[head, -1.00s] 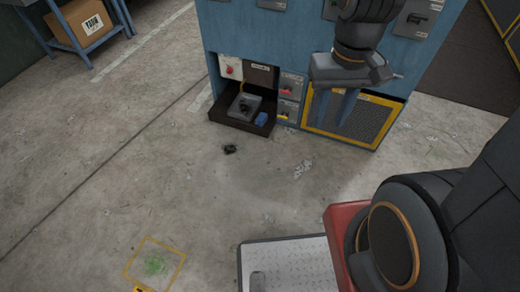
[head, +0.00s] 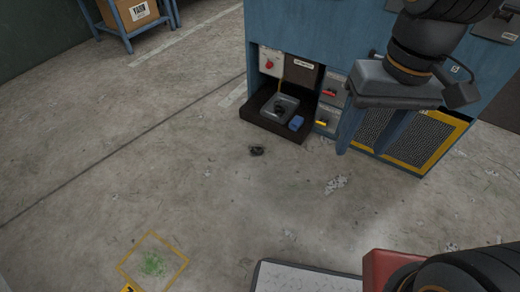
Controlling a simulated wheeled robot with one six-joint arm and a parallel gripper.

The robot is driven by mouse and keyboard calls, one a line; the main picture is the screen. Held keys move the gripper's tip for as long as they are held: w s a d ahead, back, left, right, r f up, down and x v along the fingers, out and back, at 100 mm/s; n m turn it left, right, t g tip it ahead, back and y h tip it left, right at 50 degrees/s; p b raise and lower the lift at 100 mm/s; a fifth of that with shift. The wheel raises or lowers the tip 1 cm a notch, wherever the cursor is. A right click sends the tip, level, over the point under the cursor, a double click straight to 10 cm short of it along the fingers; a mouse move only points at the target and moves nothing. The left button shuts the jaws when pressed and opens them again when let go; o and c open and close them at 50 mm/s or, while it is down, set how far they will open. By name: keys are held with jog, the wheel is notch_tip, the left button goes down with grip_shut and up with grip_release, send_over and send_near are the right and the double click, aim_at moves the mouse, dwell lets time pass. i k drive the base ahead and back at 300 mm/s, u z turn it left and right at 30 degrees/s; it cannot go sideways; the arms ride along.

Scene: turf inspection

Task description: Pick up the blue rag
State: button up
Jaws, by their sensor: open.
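A small blue item (head: 296,123), which looks like the blue rag, lies at the right front corner of a dark open tray (head: 262,127) low in the blue cabinet. A grey box-like device (head: 281,107) sits beside it in the tray. My gripper (head: 362,150) points down, to the right of the tray and in front of the cabinet. Its two blue fingers are apart with nothing between them. It is clear of the rag.
The blue cabinet (head: 262,25) has switch panels and a yellow-framed mesh grille (head: 428,150) behind my gripper. A small dark scrap (head: 257,150) lies on the floor before the tray. A yellow square marking (head: 177,245) with a green patch is at lower left. The left floor is clear.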

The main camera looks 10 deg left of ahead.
aim_at(297, 122)
jog(key=z, duration=0.05)
jog(key=k, duration=0.5)
jog(key=u, duration=1.05)
jog(key=i, duration=1.35)
jog(key=z, duration=0.65)
jog(key=i, duration=0.55)
jog(key=z, duration=0.4)
